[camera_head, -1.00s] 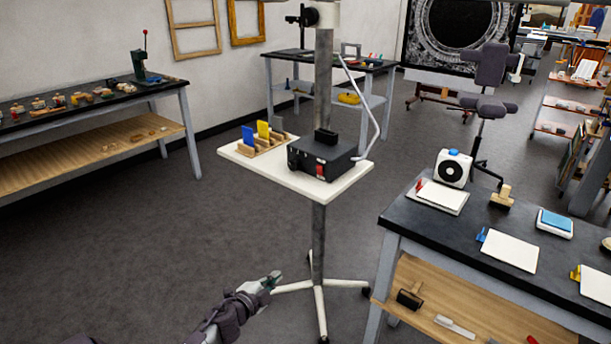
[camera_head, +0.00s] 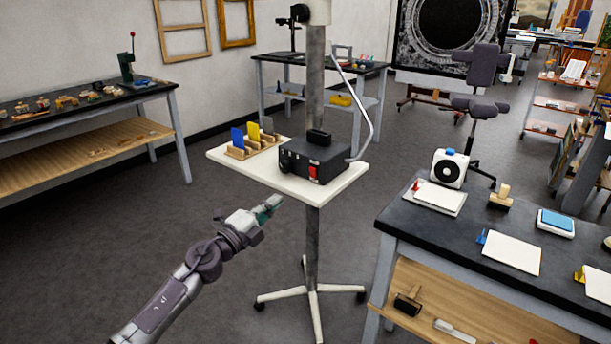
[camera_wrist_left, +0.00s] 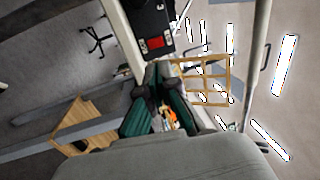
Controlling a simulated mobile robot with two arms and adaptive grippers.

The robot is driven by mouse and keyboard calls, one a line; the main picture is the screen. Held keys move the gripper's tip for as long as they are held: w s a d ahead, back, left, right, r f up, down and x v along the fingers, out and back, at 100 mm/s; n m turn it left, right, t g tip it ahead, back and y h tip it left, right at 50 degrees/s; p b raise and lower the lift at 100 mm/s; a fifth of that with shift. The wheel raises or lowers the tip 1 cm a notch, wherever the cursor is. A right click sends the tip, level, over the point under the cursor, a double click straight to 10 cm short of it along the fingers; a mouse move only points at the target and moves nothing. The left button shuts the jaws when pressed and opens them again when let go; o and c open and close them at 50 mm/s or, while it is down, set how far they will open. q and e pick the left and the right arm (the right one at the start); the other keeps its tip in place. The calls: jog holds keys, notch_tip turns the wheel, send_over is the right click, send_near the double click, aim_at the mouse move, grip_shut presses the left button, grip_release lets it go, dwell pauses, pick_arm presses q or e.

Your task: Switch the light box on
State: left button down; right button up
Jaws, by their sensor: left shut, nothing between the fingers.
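A black box with a carry handle (camera_head: 317,157), which I take to be the light box, sits on the white tray of a wheeled stand. Its red switch (camera_head: 313,173) is on the front face; whether it is on or off is too small to tell. My left gripper (camera_head: 272,204) is shut and empty, below and left of the tray's front edge, apart from the box. In the left wrist view the black box (camera_wrist_left: 146,16) and its red switch (camera_wrist_left: 156,43) show beyond the fingers (camera_wrist_left: 160,72). My right gripper is not in view.
The white tray (camera_head: 228,159) also carries a wooden rack with coloured plates (camera_head: 250,140). The stand's post (camera_head: 314,70) rises behind the box. A dark worktable (camera_head: 420,215) stands at right, a long bench (camera_head: 85,105) at left.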

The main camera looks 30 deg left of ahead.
aim_at(312, 170)
pick_arm(q)
jog(key=w, duration=0.4)
jog(key=w+r, duration=0.1)
jog(key=w, duration=0.3)
jog(key=w+d+r, duration=0.1)
jog(key=w, duration=0.3)
jog(key=shift+w, duration=0.4)
jog(key=r+p, duration=0.1)
jog(key=p, duration=0.2)
jog(key=shift+w+r, duration=0.1)
jog(key=shift+r, duration=0.05)
jog(key=shift+f+g+p, duration=0.25)
jog(key=shift+g+p, duration=0.05)
jog(key=shift+p, duration=0.15)
jog(key=shift+f, duration=0.2)
